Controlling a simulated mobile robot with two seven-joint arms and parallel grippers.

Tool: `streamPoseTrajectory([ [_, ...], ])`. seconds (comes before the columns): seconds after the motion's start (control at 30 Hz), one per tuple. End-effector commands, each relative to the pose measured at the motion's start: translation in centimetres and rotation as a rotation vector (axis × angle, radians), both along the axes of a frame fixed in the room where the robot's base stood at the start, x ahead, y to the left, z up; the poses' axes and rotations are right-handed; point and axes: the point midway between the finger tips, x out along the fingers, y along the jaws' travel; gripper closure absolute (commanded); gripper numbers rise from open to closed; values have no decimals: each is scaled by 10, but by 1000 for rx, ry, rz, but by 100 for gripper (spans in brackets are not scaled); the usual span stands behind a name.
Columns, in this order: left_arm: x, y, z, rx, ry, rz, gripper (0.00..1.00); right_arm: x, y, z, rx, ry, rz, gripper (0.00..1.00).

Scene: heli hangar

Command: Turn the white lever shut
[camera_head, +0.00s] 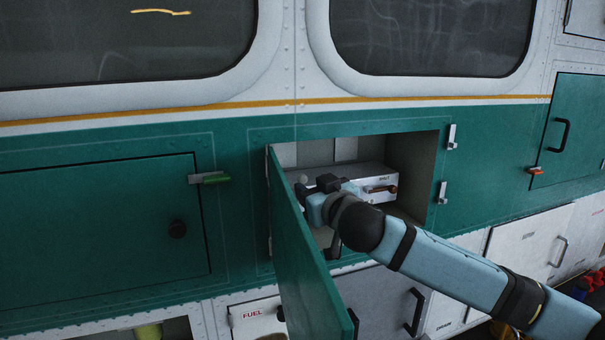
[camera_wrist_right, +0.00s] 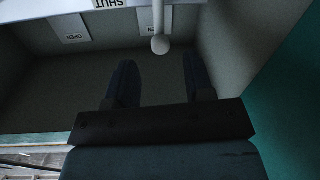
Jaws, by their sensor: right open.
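The white lever (camera_wrist_right: 161,22) shows in the right wrist view as a pale rod ending in a round knob (camera_wrist_right: 160,45). Its knob lies between the lines of my right gripper's two fingers (camera_wrist_right: 160,75), just past their tips in the picture; I see no contact. The fingers are apart with nothing between them. In the head view my right gripper (camera_head: 314,187) is inside the open compartment, in front of a white box (camera_head: 368,172), and hides much of it. Upside-down SHUT and OPEN labels show near the lever. My left gripper is not in view.
The green door (camera_head: 305,250) of the compartment stands open at its left, close to my right gripper. The compartment's right wall (camera_head: 415,170) bounds the space. A closed green panel (camera_head: 100,230) is further left. A small handle (camera_head: 380,189) is on the box's right side.

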Motion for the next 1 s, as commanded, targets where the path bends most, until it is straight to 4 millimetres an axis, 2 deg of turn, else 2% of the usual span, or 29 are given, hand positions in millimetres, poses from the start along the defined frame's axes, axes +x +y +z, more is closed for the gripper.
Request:
streamPoseTrajectory([
  [0.1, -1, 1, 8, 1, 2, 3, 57, 22, 9, 3, -2, -1, -2, 52],
  [0.3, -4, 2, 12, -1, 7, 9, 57, 44, 19, 1, -1, 0, 0, 52],
  [0.7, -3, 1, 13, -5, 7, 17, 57, 50, 21, 0, -1, -1, 0, 52],
  [0.9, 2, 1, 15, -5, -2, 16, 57, 50, 21, 0, 0, 0, 0, 98],
  [1.0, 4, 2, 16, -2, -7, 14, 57, 50, 21, 0, 0, 0, 0, 100],
])
